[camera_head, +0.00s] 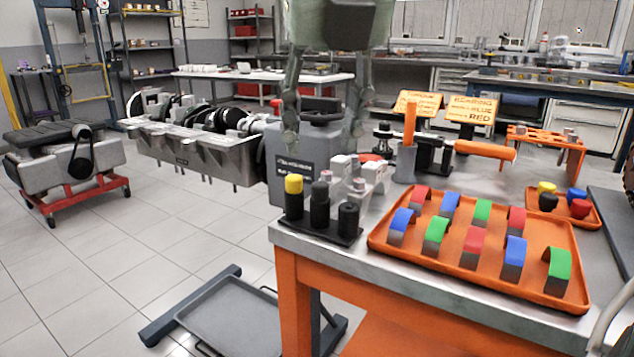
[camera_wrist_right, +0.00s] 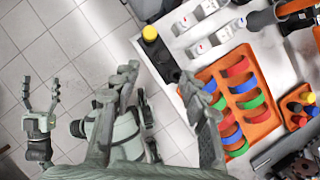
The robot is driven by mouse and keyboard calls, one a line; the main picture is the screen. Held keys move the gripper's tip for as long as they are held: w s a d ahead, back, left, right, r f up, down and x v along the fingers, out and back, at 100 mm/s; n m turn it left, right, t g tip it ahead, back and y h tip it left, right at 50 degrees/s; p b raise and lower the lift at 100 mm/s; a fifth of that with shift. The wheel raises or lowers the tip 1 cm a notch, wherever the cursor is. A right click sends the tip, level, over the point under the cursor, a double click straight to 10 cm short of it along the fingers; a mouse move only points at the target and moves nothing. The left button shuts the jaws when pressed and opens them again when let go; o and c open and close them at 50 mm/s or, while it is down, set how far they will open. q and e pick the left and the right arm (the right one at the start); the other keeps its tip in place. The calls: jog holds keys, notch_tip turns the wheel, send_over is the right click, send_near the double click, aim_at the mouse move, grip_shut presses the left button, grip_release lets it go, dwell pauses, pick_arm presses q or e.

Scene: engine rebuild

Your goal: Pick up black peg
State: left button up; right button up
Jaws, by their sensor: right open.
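A black stand (camera_head: 318,230) at the table's near left corner holds black upright cylinders: a yellow-capped one (camera_head: 294,200), a middle one (camera_head: 320,206) and a right one (camera_head: 348,221). A small orange tray (camera_head: 590,222) at the right holds a short black peg (camera_head: 548,202) beside yellow, blue and red ones. I cannot tell which black piece is the named peg. My right gripper (camera_head: 322,140) is open and empty, above and behind the stand. In the wrist view its fingers (camera_wrist_right: 160,85) are spread beside the yellow-capped cylinder (camera_wrist_right: 150,34). My left gripper (camera_wrist_right: 40,95) is open, away over the floor.
A large orange tray (camera_head: 400,257) with several red, blue and green curved pieces fills the table's front. Grey-white parts (camera_head: 345,172) and an orange-handled tool (camera_head: 409,125) stand behind the stand. An engine block (camera_head: 215,150) is at the left.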

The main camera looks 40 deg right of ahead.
aim_at(320, 183)
jog(key=x, duration=0.3)
jog(key=shift+d, duration=0.15)
jog(key=x, duration=0.3)
jog(key=shift+w+d+f+b, duration=0.15)
jog(key=shift+d+f+b, duration=0.15)
jog(key=shift+d+f, duration=0.05)
jog(key=shift+w+f, duration=0.2)
jog(key=shift+f, duration=0.2)
pick_arm(q)
jog(key=r, duration=0.1)
jog(key=d+r+t, duration=0.1)
jog(key=r, duration=0.1)
jog(key=shift+w+d+t+h, duration=0.1)
jog(key=shift+d+t+h, duration=0.2)
jog(key=shift+h, duration=0.1)
pick_arm(e)
grip_shut()
